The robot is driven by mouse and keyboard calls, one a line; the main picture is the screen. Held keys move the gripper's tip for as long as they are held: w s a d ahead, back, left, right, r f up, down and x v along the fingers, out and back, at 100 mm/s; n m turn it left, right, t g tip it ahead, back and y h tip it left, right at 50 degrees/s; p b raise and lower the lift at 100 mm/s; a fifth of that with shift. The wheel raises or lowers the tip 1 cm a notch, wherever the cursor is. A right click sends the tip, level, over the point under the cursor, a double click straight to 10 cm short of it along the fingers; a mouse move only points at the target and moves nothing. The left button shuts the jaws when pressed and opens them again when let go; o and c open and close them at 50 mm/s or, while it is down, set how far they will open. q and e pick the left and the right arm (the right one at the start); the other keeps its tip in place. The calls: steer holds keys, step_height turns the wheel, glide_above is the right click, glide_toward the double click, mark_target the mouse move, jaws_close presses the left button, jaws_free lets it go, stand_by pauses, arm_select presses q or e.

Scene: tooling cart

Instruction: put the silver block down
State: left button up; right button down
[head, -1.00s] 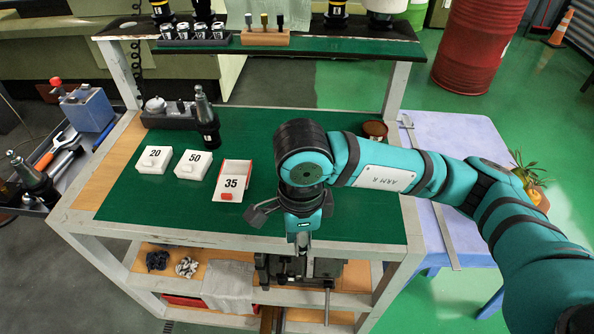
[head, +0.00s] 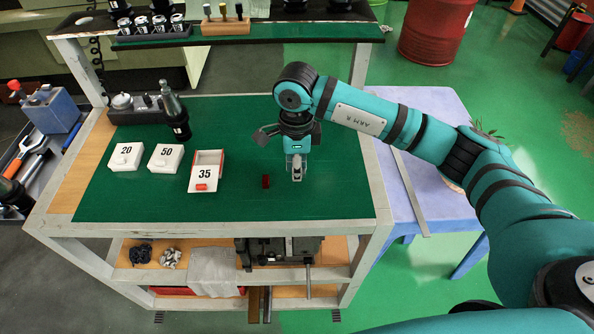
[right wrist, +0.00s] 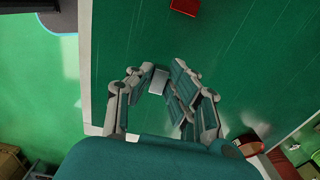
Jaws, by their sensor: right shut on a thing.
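My right gripper (head: 297,172) points down over the green mat (head: 330,195) on the cart top. It is shut on the silver block (right wrist: 158,80), a small light grey piece. In the right wrist view the block sits between the fingertips of the gripper (right wrist: 158,84). In the head view the fingers mostly hide it. I cannot tell whether the block touches the mat. My left gripper is out of view.
A small dark red block (head: 265,181) stands on the mat just left of the gripper. White boxes marked 20 (head: 126,157), 50 (head: 165,158) and 35 (head: 206,172) stand further left. The mat's front right is clear.

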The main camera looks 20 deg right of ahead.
mark_target(297, 183)
steer(key=shift+w+d, duration=0.25)
steer(key=shift+w, duration=0.15)
step_height(297, 183, down, 3)
steer(key=shift+s+r+p, duration=0.1)
steer(key=shift+s+p, duration=0.05)
steer(key=shift+p, duration=0.65)
steer(key=shift+f, duration=0.35)
steer(key=shift+f, duration=0.1)
steer(key=shift+f+b, duration=0.15)
steer(key=shift+b, duration=0.15)
steer(key=c, duration=1.3)
jaws_free()
steer(key=shift+o, duration=0.2)
